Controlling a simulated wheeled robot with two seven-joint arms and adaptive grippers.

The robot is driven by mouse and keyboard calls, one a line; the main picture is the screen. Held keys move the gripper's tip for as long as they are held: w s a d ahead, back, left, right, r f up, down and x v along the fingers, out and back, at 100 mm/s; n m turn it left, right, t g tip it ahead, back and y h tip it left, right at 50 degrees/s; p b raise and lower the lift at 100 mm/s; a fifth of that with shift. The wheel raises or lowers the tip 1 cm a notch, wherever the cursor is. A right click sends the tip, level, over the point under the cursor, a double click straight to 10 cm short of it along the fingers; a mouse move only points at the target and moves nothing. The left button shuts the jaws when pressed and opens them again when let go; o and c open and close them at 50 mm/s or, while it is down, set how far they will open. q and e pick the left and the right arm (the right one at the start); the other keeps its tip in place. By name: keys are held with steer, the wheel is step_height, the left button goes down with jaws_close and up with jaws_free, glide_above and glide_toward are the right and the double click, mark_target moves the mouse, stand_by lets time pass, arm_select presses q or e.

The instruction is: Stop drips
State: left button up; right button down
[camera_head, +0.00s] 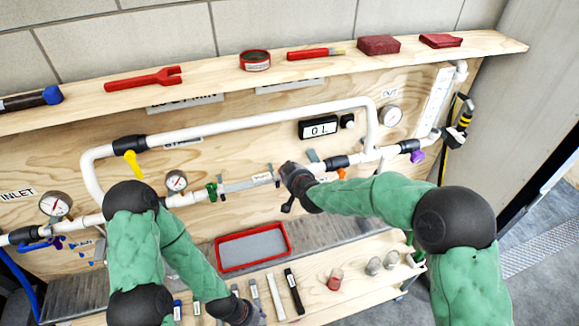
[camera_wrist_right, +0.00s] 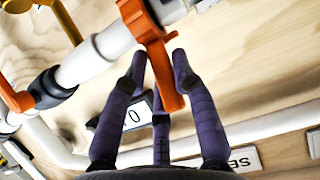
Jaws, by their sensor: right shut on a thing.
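White pipes (camera_head: 250,122) run along the plywood board with several coloured valve handles. Blue drops (camera_head: 90,253) show at the lower left, under the pipe near the inlet and a blue handle (camera_head: 35,246). My right gripper (camera_head: 294,184) is at the lower pipe, right of the green handle (camera_head: 212,191). In the right wrist view its purple fingers (camera_wrist_right: 165,80) are shut on an orange handle (camera_wrist_right: 149,25) on the white pipe. Another orange handle (camera_wrist_right: 14,97) shows beside it. My left gripper (camera_head: 244,314) is low over the bench, and its fingers are hard to see.
A red-rimmed tray (camera_head: 221,258) lies below the pipes. The bench (camera_head: 365,287) holds marker-like tools, a small red jar (camera_head: 335,279) and grey pieces (camera_head: 375,266). The shelf above holds a red wrench (camera_head: 143,80), a tape roll (camera_head: 255,60), a brush and red cloths.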

steer(key=shift+w+r, duration=0.1)
steer(key=shift+r, duration=0.05)
steer(key=c, duration=1.1)
jaws_free()
steer(key=shift+c, duration=0.2)
steer(key=shift+o, duration=0.8)
steer(key=v, duration=1.2)
steer(key=shift+f, duration=0.2)
